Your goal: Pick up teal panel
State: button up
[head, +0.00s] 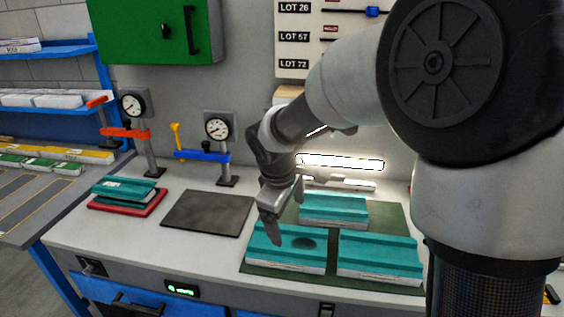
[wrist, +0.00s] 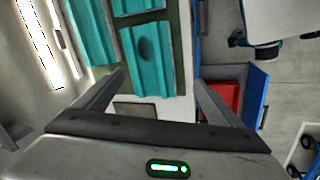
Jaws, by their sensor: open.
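Three teal panels with pale layered edges lie on a dark green mat (head: 385,214). The front-left teal panel (head: 275,252) has a dark round spot on top and also shows in the wrist view (wrist: 152,72). The front-right teal panel (head: 378,256) lies beside it. The back teal panel (head: 334,208) lies behind them. My gripper (head: 283,214) is open and empty, pointing down above the front-left panel. In the wrist view, the spotted panel lies ahead between my fingers (wrist: 160,78), apparently below them. No contact is visible.
A bare dark plate (head: 208,213) lies left of the mat. A red tray (head: 127,205) holds teal pieces farther left. Two gauge stands with a red clamp (head: 125,133) and a blue clamp (head: 203,155) stand at the back. A bright lamp (head: 340,162) sits behind the panels.

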jog(key=n, duration=0.2)
send_near(284, 251)
jog(key=x, duration=0.4)
jog(key=shift+s+a, duration=0.15)
jog(key=shift+m, duration=0.3)
jog(key=shift+x, duration=2.9)
jog(key=shift+c, duration=0.5)
jog(key=shift+r, duration=0.1)
jog(key=c, duration=1.6)
